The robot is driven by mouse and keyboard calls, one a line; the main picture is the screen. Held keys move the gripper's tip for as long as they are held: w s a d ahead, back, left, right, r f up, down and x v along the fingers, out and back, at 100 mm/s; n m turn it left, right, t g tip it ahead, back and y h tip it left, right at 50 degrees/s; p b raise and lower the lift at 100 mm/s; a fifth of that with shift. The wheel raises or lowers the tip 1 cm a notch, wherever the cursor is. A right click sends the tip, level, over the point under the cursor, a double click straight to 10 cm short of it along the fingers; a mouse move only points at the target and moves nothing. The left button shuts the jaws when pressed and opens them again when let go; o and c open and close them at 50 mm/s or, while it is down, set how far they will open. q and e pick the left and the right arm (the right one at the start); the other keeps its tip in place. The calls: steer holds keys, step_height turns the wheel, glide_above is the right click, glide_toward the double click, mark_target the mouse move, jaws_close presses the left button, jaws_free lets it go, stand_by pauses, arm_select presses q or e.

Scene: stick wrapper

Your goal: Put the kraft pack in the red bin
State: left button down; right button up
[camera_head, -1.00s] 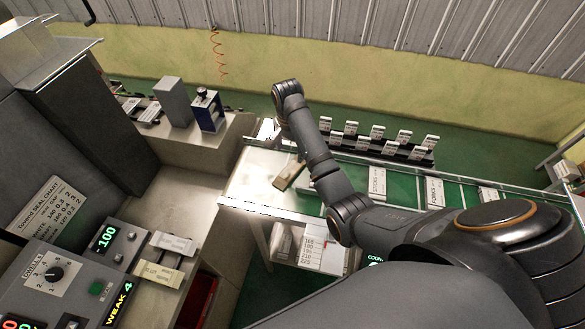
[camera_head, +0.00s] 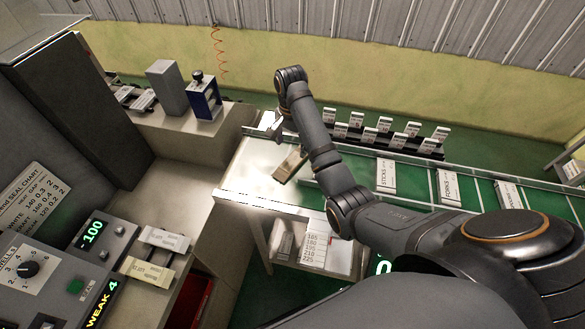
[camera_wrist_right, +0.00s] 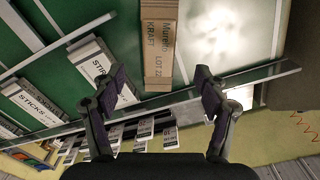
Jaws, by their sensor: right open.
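The kraft pack (camera_head: 290,164) is a brown strip on the pale worktop, left of the green conveyor. In the right wrist view the kraft pack (camera_wrist_right: 158,45) shows the print "KRAFT LOT 22". My right gripper (camera_head: 276,130) is just beyond the pack in the head view, partly hidden by its wrist. In the wrist view my right gripper (camera_wrist_right: 158,88) is open, its fingers apart, with the near end of the pack between and beyond them; nothing is held. A red bin (camera_head: 190,306) is partly visible low beneath the left counter. My left gripper is out of view.
A metal rail (camera_wrist_right: 240,80) crosses close to the fingers. White packs such as the STICKS pack (camera_head: 386,175) lie on the conveyor, with a rack (camera_head: 400,145) of upright packs behind. A control panel (camera_head: 60,270) and a blue device (camera_head: 203,98) stand at left.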

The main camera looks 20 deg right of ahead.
mark_target(292, 161)
step_height(292, 161, down, 2)
steer(key=shift+f+b, duration=0.1)
steer(key=shift+b, duration=0.25)
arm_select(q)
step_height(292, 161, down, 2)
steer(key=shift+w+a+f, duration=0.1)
arm_select(e)
steer(key=shift+w, duration=0.15)
steer(key=f+b, duration=0.3)
steer(key=shift+s+d+f+b, duration=0.15)
steer(key=shift+s+f+b, duration=0.1)
steer(key=shift+f+b, duration=0.1)
steer(key=shift+w+f+p, duration=0.15)
steer(key=shift+f+p, duration=0.45)
steer(key=shift+p, duration=0.25)
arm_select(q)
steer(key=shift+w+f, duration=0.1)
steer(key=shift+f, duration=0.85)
arm_select(e)
steer(key=shift+r, duration=0.1)
steer(key=c, duration=1)
